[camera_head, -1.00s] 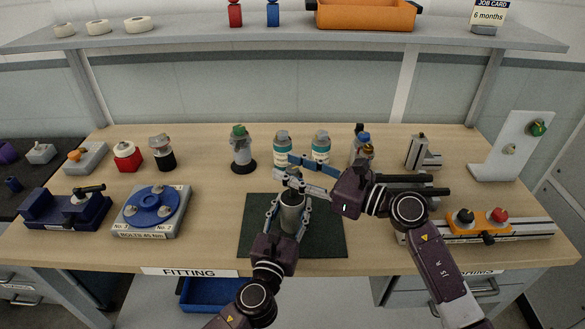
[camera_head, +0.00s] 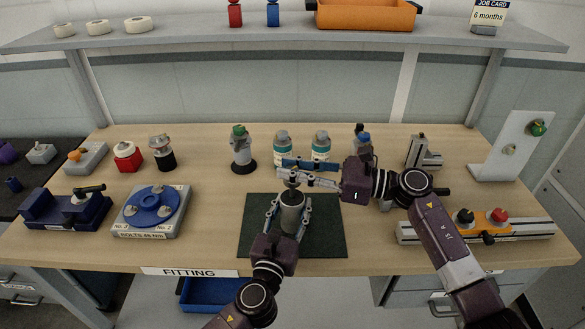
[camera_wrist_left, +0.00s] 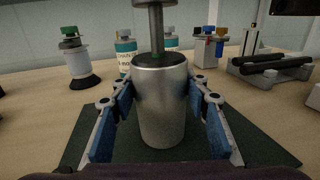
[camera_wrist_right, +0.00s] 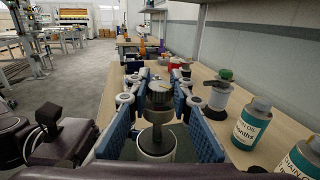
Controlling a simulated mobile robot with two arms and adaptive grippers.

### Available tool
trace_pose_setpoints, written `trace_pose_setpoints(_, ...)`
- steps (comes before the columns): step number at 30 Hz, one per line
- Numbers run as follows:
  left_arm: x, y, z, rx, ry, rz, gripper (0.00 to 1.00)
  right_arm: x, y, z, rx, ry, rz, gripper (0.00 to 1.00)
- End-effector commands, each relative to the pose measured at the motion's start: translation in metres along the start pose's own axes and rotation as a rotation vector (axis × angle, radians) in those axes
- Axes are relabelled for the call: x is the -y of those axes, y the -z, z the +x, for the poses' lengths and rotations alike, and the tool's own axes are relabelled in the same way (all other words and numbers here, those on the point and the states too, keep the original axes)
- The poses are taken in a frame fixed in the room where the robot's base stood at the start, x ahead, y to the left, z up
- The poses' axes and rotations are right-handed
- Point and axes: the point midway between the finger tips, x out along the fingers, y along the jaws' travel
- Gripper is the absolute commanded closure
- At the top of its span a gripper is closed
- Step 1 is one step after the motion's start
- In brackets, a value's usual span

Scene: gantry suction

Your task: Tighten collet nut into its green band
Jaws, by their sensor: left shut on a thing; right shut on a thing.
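A grey metal cylinder (camera_head: 291,212) stands upright on the dark green mat (camera_head: 328,240). My left gripper (camera_head: 290,215) is shut around it from the near side; the left wrist view shows the blue finger pads on both sides of the cylinder (camera_wrist_left: 160,100). A thin shaft rises from its top to a wider metal piece (camera_wrist_left: 156,15), which appears to be the collet nut. My right gripper (camera_head: 292,174) is shut on this nut from the right, above the cylinder. In the right wrist view the ribbed nut (camera_wrist_right: 158,95) sits between the pads.
Two teal-labelled bottles (camera_head: 282,148) and a green-topped grey fixture (camera_head: 241,150) stand behind the mat. A blue round fixture (camera_head: 153,205) is at left. A rail with red and black knobs (camera_head: 476,228) is at right.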

Motion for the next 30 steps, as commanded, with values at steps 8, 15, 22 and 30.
trace_pose_setpoints(8,0.0007,-0.0016,0.0001,0.003,0.001,0.002,1.00,0.0010,0.0022,-0.0009,-0.003,-0.102,0.001,1.00)
trace_pose_setpoints(15,0.0006,-0.0016,0.0001,0.003,0.001,0.001,1.00,0.0004,0.0024,-0.0012,-0.003,-0.110,0.001,1.00)
trace_pose_setpoints(22,0.0005,-0.0016,0.0001,0.003,0.001,0.001,1.00,0.0004,0.0019,-0.0011,-0.002,-0.110,0.001,0.67)
trace_pose_setpoints(30,0.0003,-0.0015,0.0002,0.003,0.001,0.000,1.00,0.0002,0.0005,-0.0008,0.000,-0.111,0.000,0.61)
